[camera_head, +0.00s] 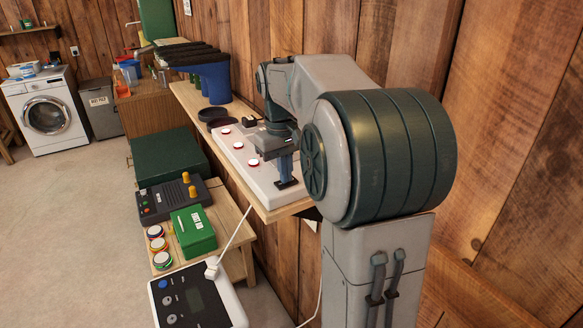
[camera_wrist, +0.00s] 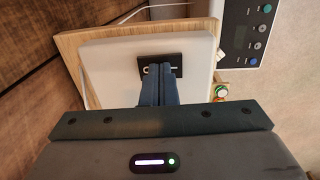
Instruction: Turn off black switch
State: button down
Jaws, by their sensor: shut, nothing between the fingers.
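A black switch (camera_head: 290,186) sits on the near end of a white panel (camera_head: 262,180) on the wall shelf. It also shows as a small dark plate in the wrist view (camera_wrist: 146,66). My gripper (camera_head: 284,176) points down, its fingers together with nothing between them. The fingertips are right at the switch and cover part of it; in the wrist view my gripper (camera_wrist: 159,70) overlaps the plate's middle. I cannot tell whether the tips touch it or which way the switch is set.
Several red-and-white buttons (camera_head: 253,162) line the panel. Black round dishes (camera_head: 212,114) and blue boots (camera_head: 215,82) stand farther along the shelf. A lower table (camera_head: 236,222) holds a green first-aid box (camera_head: 194,231) and a dark control box (camera_head: 160,203). The wooden wall is close on the right.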

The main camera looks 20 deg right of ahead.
aim_at(280, 183)
jog(key=shift+a+f, duration=0.1)
jog(key=shift+a, duration=0.25)
jog(key=shift+d, duration=0.1)
jog(key=shift+w+r+p, duration=0.1)
jog(key=shift+r+p, duration=0.2)
jog(key=shift+r, duration=0.05)
notch_tip(280, 183, up, 13)
jog(key=p, duration=0.2)
jog(key=shift+a+r+p, duration=0.2)
jog(key=shift+a+p, duration=0.15)
jog(key=shift+a, duration=0.1)
jog(key=b, duration=0.3)
jog(key=shift+d+f+h, duration=0.1)
jog(key=shift+d+h, duration=0.2)
